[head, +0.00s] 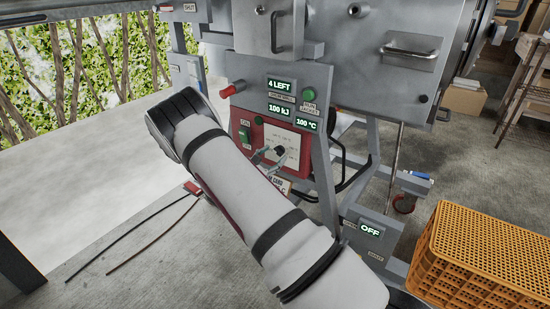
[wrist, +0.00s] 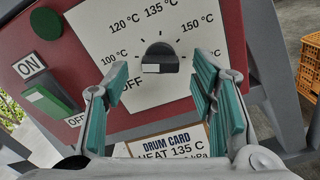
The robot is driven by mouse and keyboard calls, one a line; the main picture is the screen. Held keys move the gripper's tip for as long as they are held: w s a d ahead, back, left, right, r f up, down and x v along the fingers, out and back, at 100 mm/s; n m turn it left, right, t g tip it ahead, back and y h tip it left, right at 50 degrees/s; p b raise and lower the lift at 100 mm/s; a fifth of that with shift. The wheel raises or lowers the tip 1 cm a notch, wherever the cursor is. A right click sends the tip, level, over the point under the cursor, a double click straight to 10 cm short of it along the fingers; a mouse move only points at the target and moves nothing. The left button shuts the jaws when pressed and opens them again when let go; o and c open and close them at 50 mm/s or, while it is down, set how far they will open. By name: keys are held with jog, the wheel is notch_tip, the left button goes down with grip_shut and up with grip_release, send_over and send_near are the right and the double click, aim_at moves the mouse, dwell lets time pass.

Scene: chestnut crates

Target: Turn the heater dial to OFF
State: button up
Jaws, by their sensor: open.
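The heater dial (wrist: 160,57) is a black knob with a light patch on its lower left front, on a white scale plate (wrist: 100,40) on a red panel. The scale reads OFF, 100, 120, 135 and 150 °C around it. I cannot tell for sure which mark the dial points at. In the head view the dial (head: 279,151) is small and partly behind my fingers. My gripper (wrist: 159,72) is open, with a teal-padded finger on each side of the dial and slightly below it. Neither finger clearly touches the dial. The gripper also shows in the head view (head: 268,156).
A green ON/OFF switch (wrist: 45,102) and a round green button (wrist: 46,23) sit left of the dial. A drum card (wrist: 170,142) is below. Displays (head: 280,85) read 4 LEFT, 100 kJ and 100 °C. A red knob (head: 229,91) juts out above. An orange crate (head: 480,255) stands right.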

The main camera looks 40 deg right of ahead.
jog(key=shift+x, duration=1.05)
jog(key=c, duration=1.2)
jog(key=shift+o, duration=0.3)
jog(key=shift+n, duration=0.4)
jog(key=n+p, duration=0.2)
jog(key=n, duration=0.1)
jog(key=shift+r+n+p, duration=0.1)
jog(key=shift+n+p, duration=1.15)
jog(key=shift+n, duration=1.35)
